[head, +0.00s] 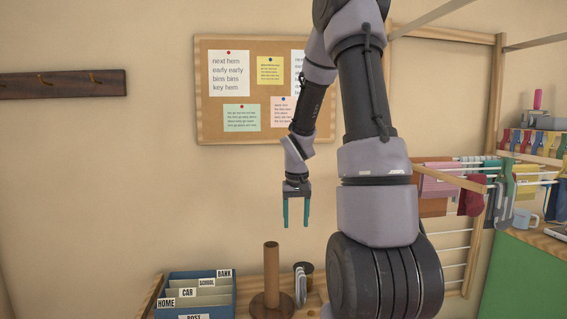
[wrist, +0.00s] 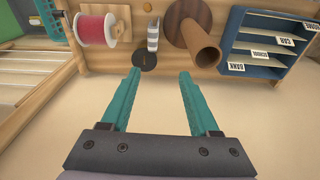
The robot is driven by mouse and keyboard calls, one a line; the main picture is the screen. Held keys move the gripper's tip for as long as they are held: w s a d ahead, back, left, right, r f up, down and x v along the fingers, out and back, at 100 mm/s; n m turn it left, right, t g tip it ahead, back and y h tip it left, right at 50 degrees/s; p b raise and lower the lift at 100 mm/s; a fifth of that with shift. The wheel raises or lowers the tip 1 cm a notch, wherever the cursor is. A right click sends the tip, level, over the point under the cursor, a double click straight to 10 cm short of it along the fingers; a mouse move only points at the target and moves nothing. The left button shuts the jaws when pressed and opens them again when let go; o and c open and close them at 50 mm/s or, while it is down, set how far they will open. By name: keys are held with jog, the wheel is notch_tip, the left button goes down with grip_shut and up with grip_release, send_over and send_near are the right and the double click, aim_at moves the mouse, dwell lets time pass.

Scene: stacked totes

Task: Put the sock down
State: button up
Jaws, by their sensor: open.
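My gripper (head: 296,224) hangs in mid-air with its teal fingers pointing down, apart and empty. In the wrist view its open fingertips (wrist: 160,72) have nothing between them.
A blue letter sorter (head: 195,296) with labelled slots stands left of the post on a wooden top. A drying rack (head: 450,178) with hung cloths is at the right, partly behind my arm. A red spool (wrist: 97,29) shows in the wrist view.

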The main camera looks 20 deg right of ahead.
jog(key=s+a+r+t, duration=0.1)
jog(key=s+a+r, duration=0.2)
jog(key=r, duration=0.4)
jog(key=s+a+r+t, duration=0.2)
jog(key=s+a+r, duration=0.1)
jog(key=r, duration=0.5)
jog(key=shift+s+a, duration=0.25)
jog(key=shift+s, duration=0.25)
jog(key=shift+o, duration=0.4)
jog(key=s+a+r+t+y, duration=0.2)
jog(key=s+a+r, duration=0.4)
jog(key=s, duration=0.5)
notch_tip(320, 180, up, 2)
jog(key=shift+s+r+m+t+y, duration=0.15)
jog(key=shift+m+t+y, duration=0.15)
jog(key=shift+t, duration=0.1)
jog(key=shift+s+a, duration=0.15)
jog(key=shift+a, duration=0.05)
